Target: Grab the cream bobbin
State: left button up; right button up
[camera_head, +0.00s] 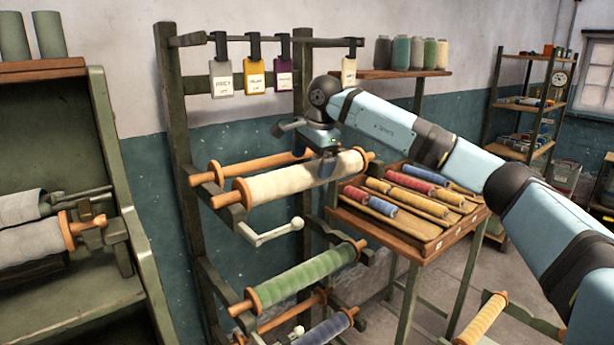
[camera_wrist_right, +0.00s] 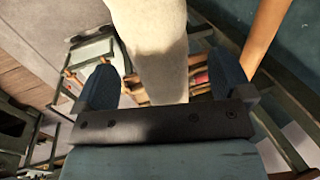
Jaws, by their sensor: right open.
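The cream bobbin (camera_head: 290,182) lies across the upper part of the green rack, a cream roll with orange wooden ends. My right gripper (camera_head: 328,160) is over the right part of this roll, pointing down. In the right wrist view the cream bobbin (camera_wrist_right: 152,45) runs between the two blue fingers of my right gripper (camera_wrist_right: 165,85), which stand apart on either side of it. I cannot tell whether either finger touches it. My left gripper is not in view.
A bare wooden roller (camera_head: 260,163) lies just behind the cream bobbin. A white-knobbed crank (camera_head: 272,232) sticks out below it. A green bobbin (camera_head: 305,275) sits lower on the rack. A table of coloured spools (camera_head: 425,240) stands close on the right.

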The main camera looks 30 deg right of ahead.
aim_at(309, 175)
jog(key=x, duration=0.5)
jog(key=shift+s, duration=0.1)
jog(key=shift+r, duration=0.1)
jog(key=c, duration=1.3)
